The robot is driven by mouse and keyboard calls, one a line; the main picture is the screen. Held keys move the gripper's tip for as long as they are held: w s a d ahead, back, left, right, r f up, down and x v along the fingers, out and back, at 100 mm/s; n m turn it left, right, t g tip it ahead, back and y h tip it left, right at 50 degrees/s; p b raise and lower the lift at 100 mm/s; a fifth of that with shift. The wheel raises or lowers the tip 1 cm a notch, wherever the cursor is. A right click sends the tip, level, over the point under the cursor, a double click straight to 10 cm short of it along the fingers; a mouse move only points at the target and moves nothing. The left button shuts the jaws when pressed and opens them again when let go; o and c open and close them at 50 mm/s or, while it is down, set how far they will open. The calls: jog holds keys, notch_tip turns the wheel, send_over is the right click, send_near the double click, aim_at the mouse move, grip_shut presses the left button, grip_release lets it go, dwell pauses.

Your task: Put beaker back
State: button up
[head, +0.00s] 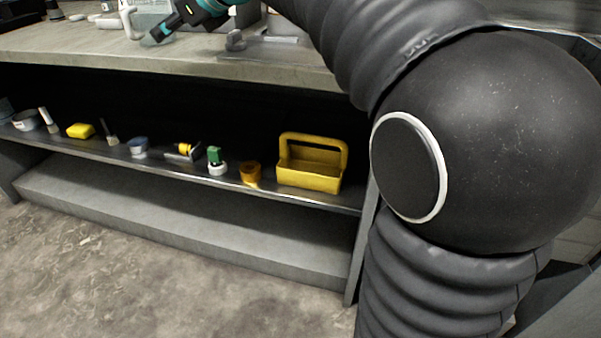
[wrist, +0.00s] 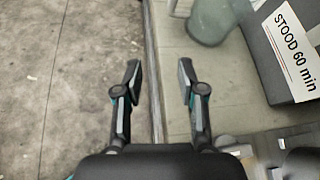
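A translucent grey-green beaker (wrist: 209,22) shows at the top of the wrist view, on the pale bench top; its upper part is cut off by the frame edge. My gripper (wrist: 158,74) is open, its two fingers well apart with nothing between them. It hangs over the front edge of the bench, and the beaker lies ahead and to the right of the fingertips, apart from them. In the head view my gripper (head: 163,30) is at the bench's front edge, close to pale containers; I cannot tell the beaker clearly there.
A dark block labelled "STOOD 60 min" (wrist: 293,48) is right of the beaker. The concrete floor (head: 130,275) in front is clear.

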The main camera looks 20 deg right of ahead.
jog(key=s+d+f+n+g+h, duration=0.1)
jog(key=s+d+f+n, duration=0.3)
jog(key=s+f+n, duration=0.4)
jog(key=s+d+f+n+g+h, duration=0.1)
jog(key=s+d+f+n+h, duration=0.3)
jog(key=s+f+n, duration=0.4)
jog(key=s+d+f+n+g+h, duration=0.2)
jog(key=s+d+f+n, duration=0.3)
jog(key=s, duration=1.2)
notch_tip(320, 180, down, 6)
jog(key=n+h, duration=0.1)
jog(key=n, duration=0.3)
jog(key=shift+d+r, duration=0.15)
jog(key=shift+d, duration=0.05)
